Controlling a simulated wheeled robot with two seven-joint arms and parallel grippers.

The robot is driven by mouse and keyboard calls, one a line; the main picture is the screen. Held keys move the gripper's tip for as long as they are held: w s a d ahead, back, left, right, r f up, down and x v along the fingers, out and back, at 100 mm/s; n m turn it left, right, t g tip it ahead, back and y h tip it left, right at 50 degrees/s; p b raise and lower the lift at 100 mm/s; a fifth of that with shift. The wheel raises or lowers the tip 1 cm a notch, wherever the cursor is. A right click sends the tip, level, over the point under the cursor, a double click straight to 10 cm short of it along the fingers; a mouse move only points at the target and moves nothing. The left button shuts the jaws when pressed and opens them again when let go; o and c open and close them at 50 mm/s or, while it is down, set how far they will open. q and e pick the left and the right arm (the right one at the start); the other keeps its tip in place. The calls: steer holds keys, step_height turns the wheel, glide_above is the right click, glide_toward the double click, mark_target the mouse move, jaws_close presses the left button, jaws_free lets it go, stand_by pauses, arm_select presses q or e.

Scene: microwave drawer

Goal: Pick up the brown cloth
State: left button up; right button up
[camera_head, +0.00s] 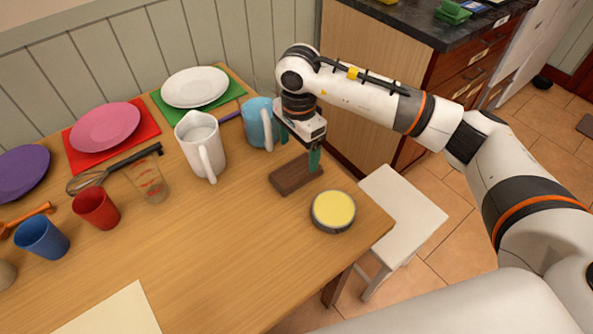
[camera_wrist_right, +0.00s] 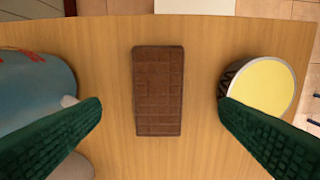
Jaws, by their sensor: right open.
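The brown cloth (camera_head: 292,178) is a dark brown rectangle with a grid pattern. It lies flat on the wooden table near the right end. It also shows in the right wrist view (camera_wrist_right: 158,90), upright in the picture at the middle. My right gripper (camera_head: 299,150) is open and empty, pointing down above the cloth. In the right wrist view its two green fingers (camera_wrist_right: 160,108) are spread to either side of the cloth, apart from it. My left gripper is not in view.
A yellow-topped round tin (camera_head: 333,209) stands just beside the cloth. A blue mug (camera_head: 258,124) and a white pitcher (camera_head: 200,145) stand on the other side. Plates, cups and a whisk (camera_head: 92,181) fill the left. The table's front middle (camera_head: 220,250) is clear.

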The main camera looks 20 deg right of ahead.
mark_target(298, 168)
steer(key=shift+w+f+p, duration=0.15)
steer(key=shift+f+p, duration=0.2)
steer(key=shift+f, duration=2.65)
steer(key=c, duration=1.1)
